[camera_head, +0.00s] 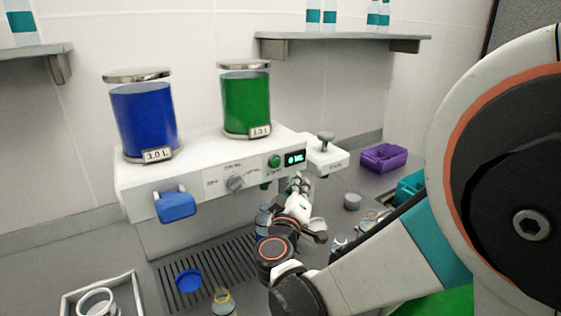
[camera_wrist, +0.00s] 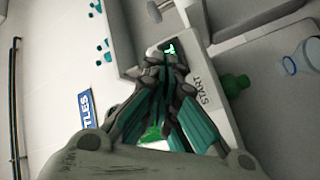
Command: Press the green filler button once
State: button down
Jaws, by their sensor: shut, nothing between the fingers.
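The green filler button (camera_head: 274,161) is on the white filler machine's (camera_head: 210,178) front panel, left of a small lit display (camera_head: 295,158). My gripper (camera_head: 299,181) is shut and empty, just below and right of the button in the head view. In the wrist view my closed fingertips (camera_wrist: 172,72) lie over the panel, beside the START label (camera_wrist: 207,90) and below the display (camera_wrist: 170,48). The fingers hide the button's place there, so I cannot tell whether they touch it. A green patch (camera_wrist: 152,134) shows between the fingers; I cannot tell what it is.
A blue tank (camera_head: 145,115) and a green tank (camera_head: 246,103) stand on the machine. A green nozzle (camera_wrist: 235,84) is close to my fingers. A drip grate (camera_head: 215,272) lies below; a purple bin (camera_head: 384,157) is at right.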

aim_at(284, 172)
jog(key=w+a, duration=0.3)
jog(key=w, duration=0.2)
jog(key=shift+w+a, duration=0.15)
jog(key=shift+a, duration=0.15)
jog(key=shift+w, duration=0.15)
dwell(1.2)
jog(key=shift+w+a, duration=0.2)
jog(key=shift+w+a, duration=0.25)
jog(key=shift+w, duration=0.1)
dwell(0.9)
dwell(0.3)
jog(key=shift+s+d+b, duration=0.35)
jog(key=shift+s+d, duration=0.15)
jog(key=shift+s, duration=0.2)
jog(key=s+d, duration=0.2)
jog(key=s, duration=0.2)
jog(key=shift+s+d, duration=0.1)
jog(key=shift+d, duration=0.3)
